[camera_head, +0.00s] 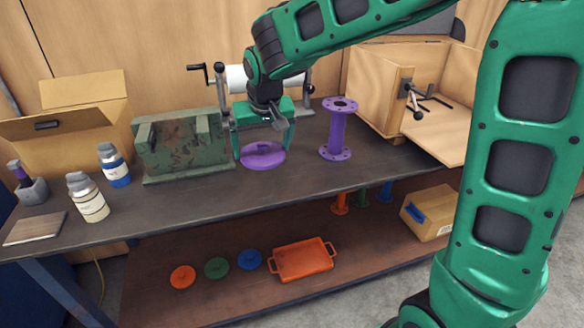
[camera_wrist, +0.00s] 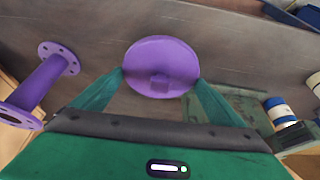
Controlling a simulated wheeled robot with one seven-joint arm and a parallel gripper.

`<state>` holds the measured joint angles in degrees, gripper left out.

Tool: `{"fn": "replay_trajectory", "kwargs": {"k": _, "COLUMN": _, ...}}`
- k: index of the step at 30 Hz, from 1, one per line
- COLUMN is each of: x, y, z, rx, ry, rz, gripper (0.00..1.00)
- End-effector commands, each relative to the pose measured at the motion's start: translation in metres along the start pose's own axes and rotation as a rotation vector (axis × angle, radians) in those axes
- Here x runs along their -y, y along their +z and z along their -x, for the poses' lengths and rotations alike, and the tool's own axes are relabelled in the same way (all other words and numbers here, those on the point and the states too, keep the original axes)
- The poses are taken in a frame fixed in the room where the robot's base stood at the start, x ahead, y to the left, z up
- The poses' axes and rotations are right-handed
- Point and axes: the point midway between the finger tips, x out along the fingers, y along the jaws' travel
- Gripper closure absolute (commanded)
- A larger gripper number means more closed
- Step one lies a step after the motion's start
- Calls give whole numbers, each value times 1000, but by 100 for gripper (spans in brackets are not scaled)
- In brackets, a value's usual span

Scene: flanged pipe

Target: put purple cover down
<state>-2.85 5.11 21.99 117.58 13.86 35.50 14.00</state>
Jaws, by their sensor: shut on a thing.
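The purple cover (camera_head: 262,157) is a round disc with a raised handle, at the middle of the bench in the head view. My gripper (camera_head: 263,150) is shut on it, with one green finger at either side of its rim. In the wrist view my gripper (camera_wrist: 161,82) has its fingertips against the left and right edges of the cover (camera_wrist: 162,58). The cover is at or just above the bench top; I cannot tell whether it touches. The purple flanged pipe (camera_head: 338,130) stands upright to the right, apart from the cover. It also shows at the left of the wrist view (camera_wrist: 42,85).
A green metal block (camera_head: 182,145) stands just left of my gripper. An open wooden box (camera_head: 385,90) is at the right. Two bottles (camera_head: 114,165) are at the left. The bench top (camera_head: 220,205) is clear in front. A lower shelf holds coloured covers and an orange tray (camera_head: 302,260).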

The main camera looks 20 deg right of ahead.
Motion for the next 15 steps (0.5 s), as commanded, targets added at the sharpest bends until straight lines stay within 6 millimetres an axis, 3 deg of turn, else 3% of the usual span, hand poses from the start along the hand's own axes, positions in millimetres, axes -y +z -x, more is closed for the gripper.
{"fn": "replay_trajectory", "kwargs": {"k": 9, "x": -58, "y": -10, "z": -46, "rx": 3, "ry": 2, "rz": -6, "gripper": 29}}
{"fn": "replay_trajectory", "kwargs": {"k": 15, "x": -85, "y": -16, "z": -67, "rx": 3, "ry": 1, "rz": -4, "gripper": 29}}
